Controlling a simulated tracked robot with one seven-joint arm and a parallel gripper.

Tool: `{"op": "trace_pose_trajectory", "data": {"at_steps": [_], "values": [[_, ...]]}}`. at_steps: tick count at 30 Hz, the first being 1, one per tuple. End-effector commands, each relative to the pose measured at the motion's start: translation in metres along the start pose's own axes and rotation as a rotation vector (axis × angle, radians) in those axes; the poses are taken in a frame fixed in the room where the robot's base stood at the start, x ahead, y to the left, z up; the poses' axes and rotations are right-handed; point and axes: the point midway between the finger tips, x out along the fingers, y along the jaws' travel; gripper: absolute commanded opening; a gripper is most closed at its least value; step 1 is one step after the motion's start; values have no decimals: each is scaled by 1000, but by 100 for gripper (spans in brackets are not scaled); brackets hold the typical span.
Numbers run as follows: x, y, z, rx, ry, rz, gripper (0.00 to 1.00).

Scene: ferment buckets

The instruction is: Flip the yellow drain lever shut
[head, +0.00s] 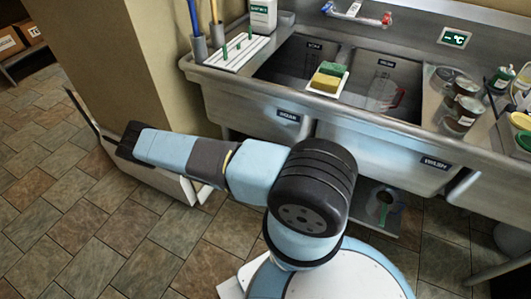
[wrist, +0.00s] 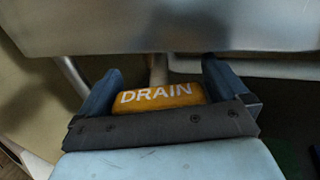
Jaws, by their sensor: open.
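The yellow-orange drain lever (wrist: 158,97), marked DRAIN in white, shows in the wrist view. It lies between the two fingers of my gripper (wrist: 162,73), which is open. One finger stands to its left and one to its right, with a narrow gap at each side. The dark bar of my gripper covers the lever's lower edge. Whether anything touches the lever, I cannot tell. In the head view I make out neither the lever nor my fingertips.
A metal sink (wrist: 170,25) overhangs the lever, and a pipe (wrist: 72,75) runs down at the left. In the head view, the sink's front (head: 375,150) spans the right side. A sponge tray (head: 328,90) and several jars sit on top. Tiled floor (head: 70,220) is clear at left.

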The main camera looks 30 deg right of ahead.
Motion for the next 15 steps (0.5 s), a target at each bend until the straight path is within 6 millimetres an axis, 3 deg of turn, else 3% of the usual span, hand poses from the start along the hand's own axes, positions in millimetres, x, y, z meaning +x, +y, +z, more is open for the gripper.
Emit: {"op": "trace_pose_trajectory", "data": {"at_steps": [1, 15], "values": [[-8, -6, 0, -11, 7, -12, 100], [-96, -3, -2, -10, 10, -2, 100]]}}
